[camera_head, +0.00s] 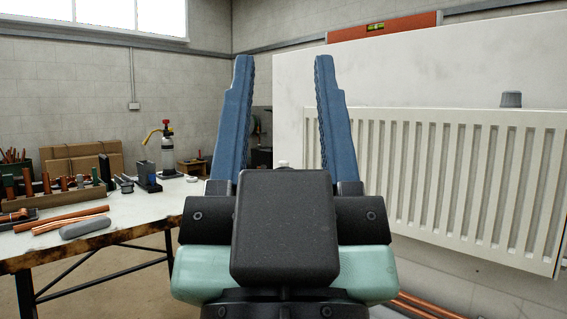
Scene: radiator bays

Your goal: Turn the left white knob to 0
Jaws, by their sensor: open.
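My gripper (284,66) is in the middle of the view, its two blue fingers pointing up and wide apart. Nothing is between the fingertips. A small white piece (283,163) shows just above my gripper's dark body, between the fingers; most of it is hidden, and I cannot tell whether it is the left white knob. A white radiator (470,180) is mounted on the white panel at the right; its left end is behind my right finger. No dial marks or 0 can be read.
A grey cap-like object (511,99) sits at the radiator's top edge. An orange spirit level (384,26) lies on top of the panel (440,70). A workbench (130,225) with copper pipes (70,220) and a torch bottle (168,150) stands at the left. Copper pipes (425,305) lie on the floor at lower right.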

